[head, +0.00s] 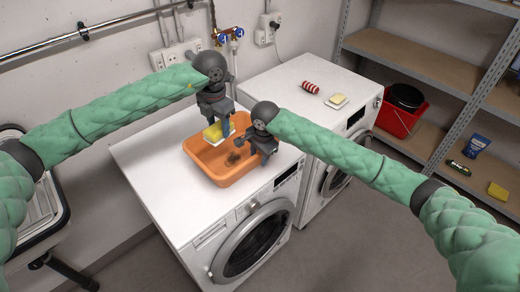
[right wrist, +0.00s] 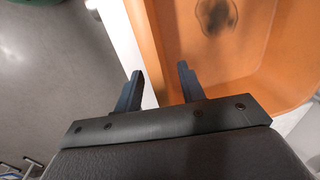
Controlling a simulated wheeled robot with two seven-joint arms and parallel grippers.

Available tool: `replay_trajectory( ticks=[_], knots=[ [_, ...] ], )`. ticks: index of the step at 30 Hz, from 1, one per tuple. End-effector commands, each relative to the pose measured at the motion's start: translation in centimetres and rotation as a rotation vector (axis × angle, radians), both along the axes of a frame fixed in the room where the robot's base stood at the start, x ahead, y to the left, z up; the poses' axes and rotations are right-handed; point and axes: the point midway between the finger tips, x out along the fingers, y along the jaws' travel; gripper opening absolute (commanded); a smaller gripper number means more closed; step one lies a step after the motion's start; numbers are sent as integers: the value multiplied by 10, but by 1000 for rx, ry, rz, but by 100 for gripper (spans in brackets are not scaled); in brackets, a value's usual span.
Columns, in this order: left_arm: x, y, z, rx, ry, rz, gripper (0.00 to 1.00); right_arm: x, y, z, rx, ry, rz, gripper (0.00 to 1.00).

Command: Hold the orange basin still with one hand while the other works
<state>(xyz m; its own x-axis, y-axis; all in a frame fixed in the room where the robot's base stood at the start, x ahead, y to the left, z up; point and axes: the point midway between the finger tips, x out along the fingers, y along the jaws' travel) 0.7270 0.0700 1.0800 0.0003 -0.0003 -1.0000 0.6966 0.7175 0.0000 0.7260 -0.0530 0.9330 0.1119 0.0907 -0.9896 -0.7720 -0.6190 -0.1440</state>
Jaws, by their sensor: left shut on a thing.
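The orange basin (head: 205,165) stands on top of the left white washing machine, with a dark stain (head: 233,159) on its floor. The stain also shows in the right wrist view (right wrist: 215,14). My left gripper (head: 217,122) is shut on a yellow and white sponge (head: 214,133) and holds it above the basin, towards its back. My right gripper (head: 259,150) is at the basin's right side. In the right wrist view its fingers (right wrist: 160,88) are apart, one outside the basin wall (right wrist: 165,60) and one inside; I see no clear contact with the wall.
A second white washing machine (head: 290,80) stands to the right, with a red-and-white striped roll (head: 311,87) and a small pale-yellow block (head: 337,101) on top. A red bucket (head: 398,122) and several small items are on the metal shelves. Taps (head: 228,38) and sockets are on the wall behind.

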Motion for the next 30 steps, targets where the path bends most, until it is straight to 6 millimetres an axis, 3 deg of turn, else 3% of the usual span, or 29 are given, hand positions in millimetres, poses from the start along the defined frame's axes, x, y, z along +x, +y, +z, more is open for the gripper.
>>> replay_trajectory(
  ticks=[11, 17, 18, 30],
  knots=[
    [0, 0, 0, 0, 0, 0, 28, 1, 0, -5, 1, -1, 0, 40],
    [0, 0, 0, 0, 0, 0, 28, 1, 0, -5, 1, -1, 0, 2],
    [0, 0, 0, 0, 0, 0, 28, 1, 0, -5, 1, -1, 0, 0],
    [3, -2, -4, 0, 1, 1, 28, 1, 0, -5, 1, -1, 0, 0]
  ],
)
